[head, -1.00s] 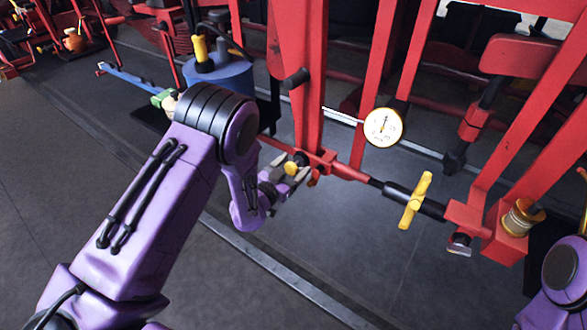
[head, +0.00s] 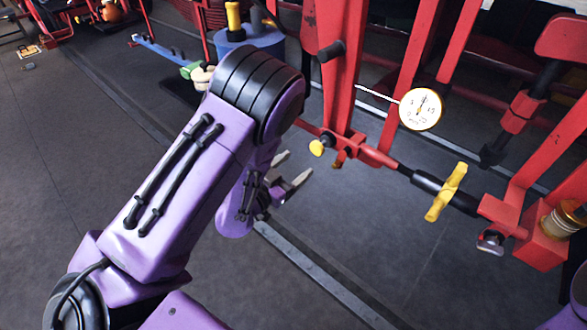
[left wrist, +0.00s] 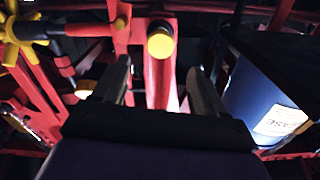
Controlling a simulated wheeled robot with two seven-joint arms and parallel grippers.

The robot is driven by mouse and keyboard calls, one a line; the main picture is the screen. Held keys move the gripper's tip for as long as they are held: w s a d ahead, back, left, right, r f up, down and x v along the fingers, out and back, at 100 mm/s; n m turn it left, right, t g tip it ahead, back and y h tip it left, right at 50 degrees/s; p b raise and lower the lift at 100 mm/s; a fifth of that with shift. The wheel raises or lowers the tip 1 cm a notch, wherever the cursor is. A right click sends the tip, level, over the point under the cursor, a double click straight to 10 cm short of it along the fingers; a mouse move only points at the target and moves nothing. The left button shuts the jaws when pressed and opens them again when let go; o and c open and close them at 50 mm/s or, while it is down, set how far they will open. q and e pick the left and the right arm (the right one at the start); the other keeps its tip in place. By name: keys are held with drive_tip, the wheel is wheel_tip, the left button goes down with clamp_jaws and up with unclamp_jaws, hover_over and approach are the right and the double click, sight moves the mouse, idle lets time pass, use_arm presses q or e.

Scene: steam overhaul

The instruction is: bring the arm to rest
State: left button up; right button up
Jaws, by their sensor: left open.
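My left arm (head: 190,190), purple with black bands, reaches in from the lower left in the head view. My left gripper (head: 292,170) is open and empty, apart from the red frame and to the left of a yellow knob (head: 317,147). In the left wrist view the two fingers of the left gripper (left wrist: 160,88) stand apart, with the yellow knob (left wrist: 161,43) beyond them. My right gripper is not seen; only a bit of purple shows at the lower right edge of the head view.
The red frame (head: 345,80) carries a round white dial gauge (head: 421,109) and a yellow cross handle (head: 446,192). A blue drum (head: 247,55) stands behind my arm and also shows in the left wrist view (left wrist: 250,95).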

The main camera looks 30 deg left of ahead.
use_arm(q)
drive_tip(key=s+a+f+n+g+y, duration=0.2)
drive_tip(key=s+f+n+g+y, duration=0.15)
drive_tip(key=s+f, duration=0.4)
drive_tip(key=s+a+f+n+g+y, duration=0.25)
drive_tip(key=s+f+n+g, duration=0.25)
drive_tip(key=f, duration=0.5)
drive_tip(key=s+f+n+g, duration=0.1)
drive_tip(key=s+f+g, duration=0.2)
drive_tip(key=s, duration=0.5)
drive_tip(key=s+d+f+n+g, duration=0.1)
drive_tip(key=s+f+g, duration=0.2)
drive_tip(key=s, duration=0.4)
drive_tip(key=shift+s+d+f+y, duration=0.3)
drive_tip(key=shift+s+f+y, duration=0.1)
drive_tip(key=shift+f, duration=0.25)
